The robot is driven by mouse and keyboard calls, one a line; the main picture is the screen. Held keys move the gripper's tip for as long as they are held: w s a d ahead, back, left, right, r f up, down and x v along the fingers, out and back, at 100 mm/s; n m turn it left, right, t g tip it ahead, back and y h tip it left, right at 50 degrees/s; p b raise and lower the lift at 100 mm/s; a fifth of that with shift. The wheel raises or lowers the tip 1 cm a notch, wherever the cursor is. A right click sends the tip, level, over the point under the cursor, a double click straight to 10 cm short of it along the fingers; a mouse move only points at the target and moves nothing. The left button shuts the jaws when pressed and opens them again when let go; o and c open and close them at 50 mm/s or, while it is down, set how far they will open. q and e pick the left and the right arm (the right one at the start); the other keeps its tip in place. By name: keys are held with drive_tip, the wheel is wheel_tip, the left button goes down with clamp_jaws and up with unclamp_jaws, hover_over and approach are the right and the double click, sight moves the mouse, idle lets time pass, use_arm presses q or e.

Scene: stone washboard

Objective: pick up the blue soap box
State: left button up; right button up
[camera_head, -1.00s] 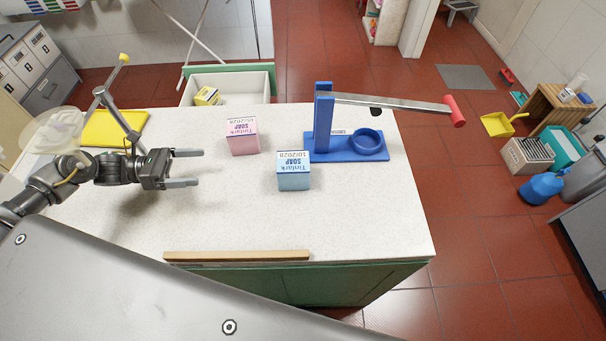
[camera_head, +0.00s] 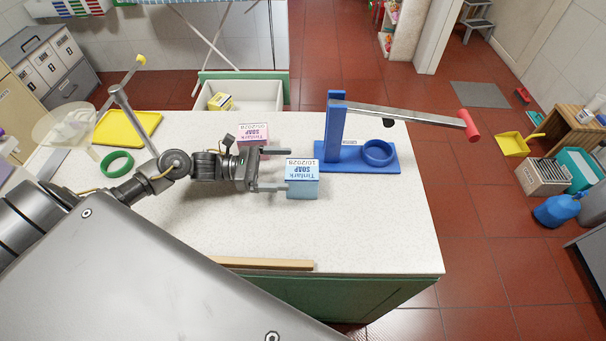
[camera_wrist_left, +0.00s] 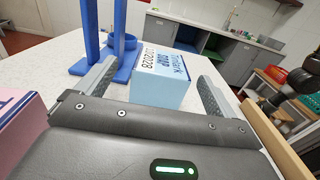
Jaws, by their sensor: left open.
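The blue soap box (camera_head: 303,187) stands upright on the white speckled worktop (camera_head: 370,228), with a white printed top. My left gripper (camera_head: 273,169) is open at its left side, fingers pointing right toward it. In the left wrist view the blue soap box (camera_wrist_left: 163,82) lies ahead, between the lines of the two open fingers (camera_wrist_left: 150,92). The near finger's tip overlaps the box's edge in the head view; I cannot tell whether they touch. My right gripper is not in view.
A pink soap box (camera_head: 252,137) stands just behind my left gripper. A blue stand (camera_head: 350,165) with a ring and a red-tipped lever (camera_head: 405,112) is behind and right of the blue box. A wooden strip (camera_head: 262,264) lies along the front edge. Free worktop lies at the front right.

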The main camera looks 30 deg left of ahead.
sight(302, 169)
use_arm(q)
drive_tip(key=shift+w+d, duration=0.15)
drive_tip(key=shift+d, duration=0.25)
drive_tip(key=p+x, duration=0.4)
drive_tip(key=shift+r, duration=0.25)
drive_tip(key=shift+w+d+f, duration=0.15)
drive_tip(key=shift+d+f, duration=0.05)
drive_tip(key=shift+d, duration=0.35)
drive_tip(key=shift+f, duration=0.1)
drive_tip(key=shift+c, duration=0.7)
drive_tip(key=c, duration=1.1)
